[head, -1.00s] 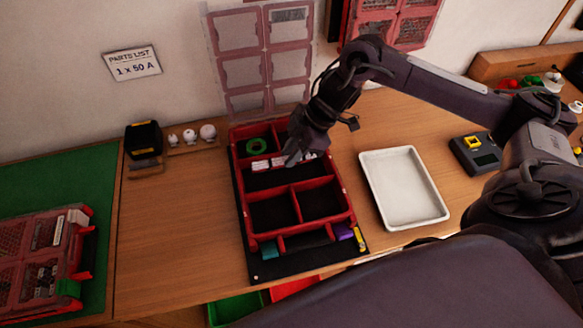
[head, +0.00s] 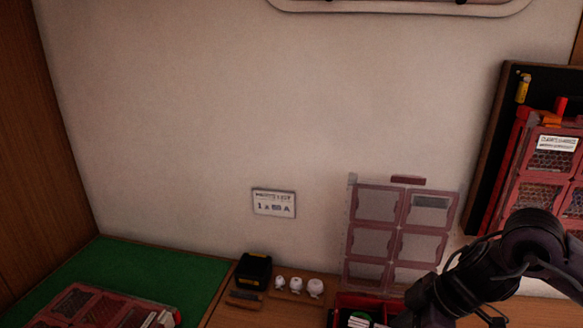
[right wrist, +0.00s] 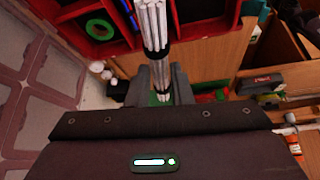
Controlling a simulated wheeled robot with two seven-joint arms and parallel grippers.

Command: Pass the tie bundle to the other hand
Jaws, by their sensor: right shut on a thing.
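In the right wrist view, my right gripper (right wrist: 160,78) is shut on the tie bundle (right wrist: 153,28), a slim bunch of white ties with dark bands around it. The bundle sticks out past both sides of the fingers, and its upper end is cut off by the frame's top edge. In the head view my right arm (head: 490,262) comes in at the lower right; the fingers and the bundle cannot be made out there. My left gripper is in neither current view.
The red divided case (right wrist: 82,32) holds a green ring (right wrist: 99,28) in one compartment; its clear lid (head: 403,225) stands open against the wall. A black box (head: 253,270) and white knobs (head: 315,287) stand left of it. A green mat (head: 140,272) lies further left.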

